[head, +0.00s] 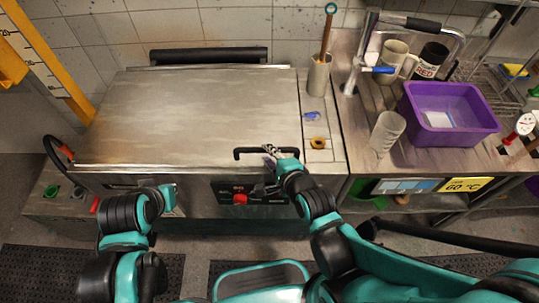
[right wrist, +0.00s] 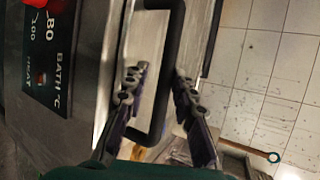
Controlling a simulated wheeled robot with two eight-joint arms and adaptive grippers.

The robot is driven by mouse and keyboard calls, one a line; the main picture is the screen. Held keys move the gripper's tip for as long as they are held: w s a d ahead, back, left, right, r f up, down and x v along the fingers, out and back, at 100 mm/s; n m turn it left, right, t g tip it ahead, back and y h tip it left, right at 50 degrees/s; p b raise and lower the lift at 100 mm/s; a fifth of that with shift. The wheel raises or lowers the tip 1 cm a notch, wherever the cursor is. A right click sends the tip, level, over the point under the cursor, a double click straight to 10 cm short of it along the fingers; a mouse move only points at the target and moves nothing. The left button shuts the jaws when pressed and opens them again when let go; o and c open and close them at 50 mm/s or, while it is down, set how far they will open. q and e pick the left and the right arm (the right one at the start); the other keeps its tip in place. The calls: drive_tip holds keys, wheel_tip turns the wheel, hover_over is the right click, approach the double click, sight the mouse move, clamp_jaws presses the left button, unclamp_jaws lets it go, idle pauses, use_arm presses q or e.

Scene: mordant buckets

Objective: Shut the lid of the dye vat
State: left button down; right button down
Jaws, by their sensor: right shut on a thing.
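The dye vat (head: 140,181) is a wide steel box standing against the tiled wall. Its brushed-steel lid (head: 190,115) lies flat, or nearly so, across the top; I cannot tell whether a small gap remains at the front edge. The black lid handle (head: 243,151) is at the lid's front right. My right gripper (head: 271,152) is shut on this handle. In the right wrist view, the fingers of the right gripper (right wrist: 159,78) lie on both sides of the black handle bar (right wrist: 170,60). My left gripper (head: 168,198) is low at the vat's front left, its fingers unclear.
A control panel with a red knob (head: 240,199) is on the vat's front. A beaker with a stirring rod (head: 318,76), a blue item (head: 312,116) and a yellow ring (head: 318,143) are right of the lid. A purple tub (head: 450,112) and glass beaker (head: 387,132) stand on the right counter.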

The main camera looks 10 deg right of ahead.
drive_tip(key=shift+s+f, duration=0.4)
drive_tip(key=shift+f, duration=0.15)
drive_tip(key=c, duration=1.6)
unclamp_jaws()
drive_tip(key=shift+o, duration=0.6)
drive_tip(key=shift+w, duration=0.2)
drive_tip(key=shift+r, duration=0.1)
drive_tip(key=shift+w+r, duration=0.1)
drive_tip(key=shift+r, duration=0.2)
wheel_tip(320, 180, up, 9)
drive_tip(key=shift+r, duration=0.2)
